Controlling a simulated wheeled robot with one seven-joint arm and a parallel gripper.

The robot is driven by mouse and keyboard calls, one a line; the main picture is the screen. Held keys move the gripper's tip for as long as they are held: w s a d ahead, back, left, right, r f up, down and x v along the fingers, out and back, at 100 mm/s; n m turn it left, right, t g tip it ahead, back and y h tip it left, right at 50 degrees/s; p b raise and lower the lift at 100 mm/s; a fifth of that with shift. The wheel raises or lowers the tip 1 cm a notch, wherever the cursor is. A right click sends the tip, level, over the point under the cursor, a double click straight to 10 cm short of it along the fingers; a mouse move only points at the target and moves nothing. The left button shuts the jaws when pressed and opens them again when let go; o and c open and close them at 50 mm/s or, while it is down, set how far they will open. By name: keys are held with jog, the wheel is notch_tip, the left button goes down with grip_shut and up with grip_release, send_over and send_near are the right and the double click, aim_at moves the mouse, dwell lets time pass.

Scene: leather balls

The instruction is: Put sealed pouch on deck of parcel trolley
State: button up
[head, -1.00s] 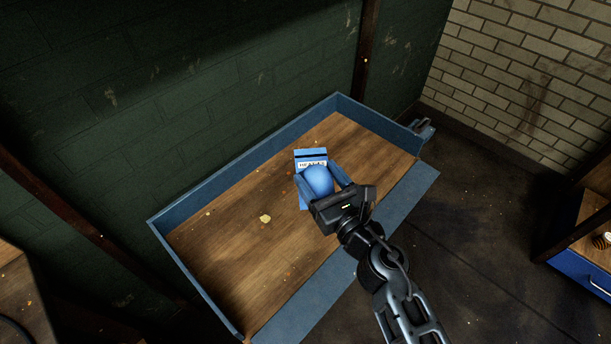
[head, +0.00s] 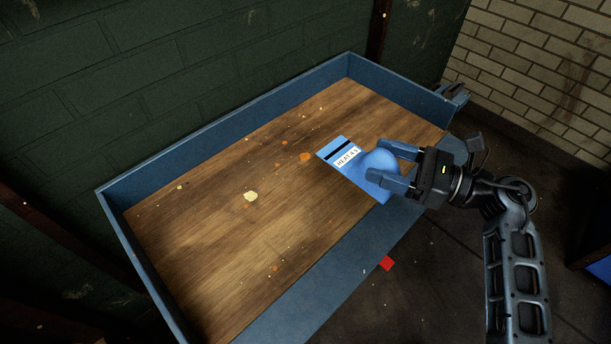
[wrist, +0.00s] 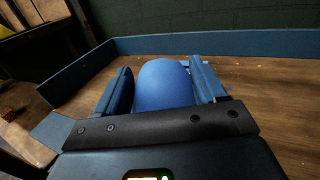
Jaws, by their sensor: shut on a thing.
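The sealed pouch (head: 360,170) is blue, with a rounded bulge, a black stripe and a white printed label. My gripper (head: 380,162) is shut on its bulge, one finger on each side. In the wrist view the bulge (wrist: 163,86) fills the space between the fingers. The parcel trolley's wooden deck (head: 235,235) has blue raised sides. The pouch is over the deck's right part, near the front edge. I cannot tell whether it touches the deck. The label is hidden in the wrist view.
The deck is otherwise clear apart from small yellow and orange specks. A blue front flap (head: 320,300) runs along its near edge. A green brick wall (head: 180,70) stands behind, a pale brick wall (head: 545,75) at right.

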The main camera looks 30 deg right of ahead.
jog(key=w+a+f, duration=0.1)
jog(key=w+f, duration=0.1)
jog(key=w, duration=0.1)
jog(key=w+a+f, duration=0.2)
jog(key=w, duration=0.1)
jog(key=w+a+f, duration=0.2)
jog(key=w+f, duration=0.1)
jog(key=w, duration=0.1)
jog(key=shift+a+b, duration=0.25)
jog(key=shift+b, duration=0.1)
jog(key=shift+f, duration=1.95)
jog(key=shift+f+b, duration=0.1)
jog(key=shift+b, duration=0.25)
jog(key=shift+f, duration=0.1)
jog(key=o, duration=1.4)
jog(key=shift+c, duration=0.2)
jog(key=shift+s+r, duration=0.1)
jog(key=shift+r, duration=0.15)
jog(key=v, duration=1.2)
jog(key=shift+f+b, duration=0.1)
jog(key=shift+b, duration=0.2)
